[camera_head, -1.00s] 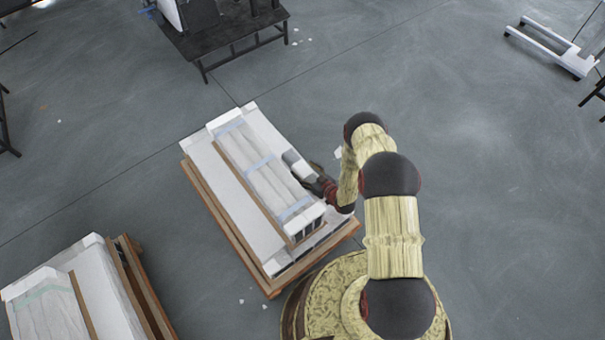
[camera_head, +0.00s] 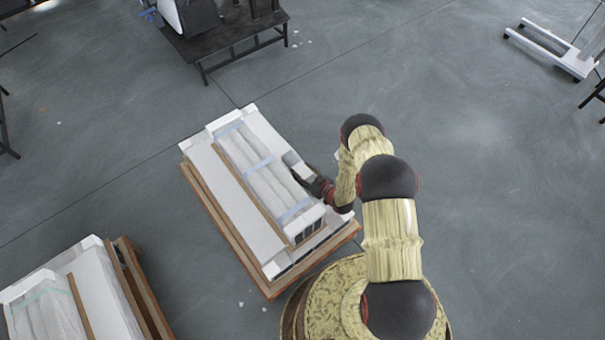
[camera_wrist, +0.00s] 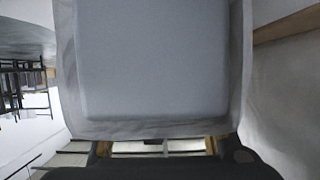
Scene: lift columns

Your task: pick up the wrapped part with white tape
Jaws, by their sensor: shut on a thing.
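A pale wrapped block (camera_head: 293,160), which I take to be the wrapped part, is in my gripper (camera_head: 310,179) at the right side of the middle crate. In the wrist view the wrapped part (camera_wrist: 155,60) fills the upper middle as a flat grey face with a lighter wrapped rim. My gripper is shut on it; its fingers show partly below the part. White tape cannot be made out. I cannot tell whether the part touches anything beneath. Long white wrapped columns (camera_head: 250,165) with bluish bands lie in the middle crate beside it.
The middle crate has a brown wooden edge (camera_head: 215,230). A second crate (camera_head: 135,285) with wrapped columns stands at lower left. A dark table (camera_head: 225,45) is at the top, and a white frame (camera_head: 545,50) lies at top right. Floor right of the arm is clear.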

